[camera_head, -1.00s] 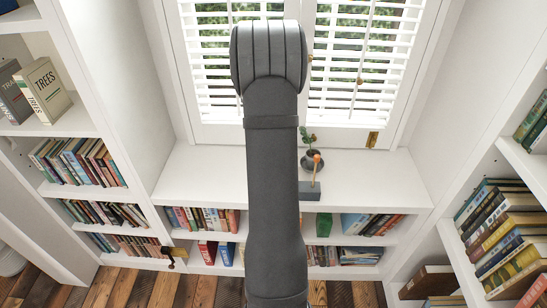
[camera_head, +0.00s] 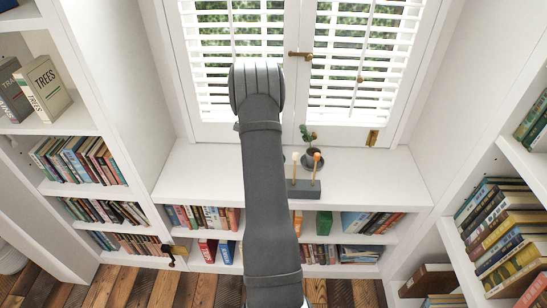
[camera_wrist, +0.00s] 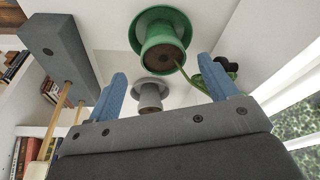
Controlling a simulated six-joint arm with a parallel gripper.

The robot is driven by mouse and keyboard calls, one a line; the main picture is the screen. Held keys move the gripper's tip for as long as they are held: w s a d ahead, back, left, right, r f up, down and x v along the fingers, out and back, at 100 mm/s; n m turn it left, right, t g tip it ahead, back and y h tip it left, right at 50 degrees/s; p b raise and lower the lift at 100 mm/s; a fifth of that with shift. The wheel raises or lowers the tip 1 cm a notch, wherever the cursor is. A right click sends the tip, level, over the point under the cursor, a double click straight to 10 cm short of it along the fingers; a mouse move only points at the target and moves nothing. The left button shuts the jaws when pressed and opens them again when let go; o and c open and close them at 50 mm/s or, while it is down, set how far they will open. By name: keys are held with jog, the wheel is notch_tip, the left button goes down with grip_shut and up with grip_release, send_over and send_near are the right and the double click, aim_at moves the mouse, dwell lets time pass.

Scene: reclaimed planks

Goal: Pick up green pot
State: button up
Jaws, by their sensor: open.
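The green pot (camera_wrist: 150,28) is at the top middle of the wrist view, with a wide rim and a brown patch on the end facing me. It looks upside down in this view. My gripper (camera_wrist: 162,80) is open, its two blue fingers spread apart with nothing between them. The pot shows beyond the fingertips, apart from them. In the head view my arm hides the green pot and my gripper.
A grey pot (camera_wrist: 152,82) appears below the green one in the wrist view. A grey block (camera_head: 304,189) with upright wooden sticks stands on the white ledge (camera_head: 375,180), near a dark pot with a plant (camera_head: 313,158). Bookshelves flank the ledge; shuttered windows stand behind.

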jog(key=shift+w+x, duration=0.1)
jog(key=shift+x, duration=1.45)
jog(key=shift+w+x, duration=0.15)
jog(key=shift+x, duration=1.35)
jog(key=shift+c, duration=0.5)
jog(key=shift+r, duration=0.1)
jog(key=c, duration=1.1)
jog(key=shift+c, duration=0.2)
jog(key=shift+r, duration=0.15)
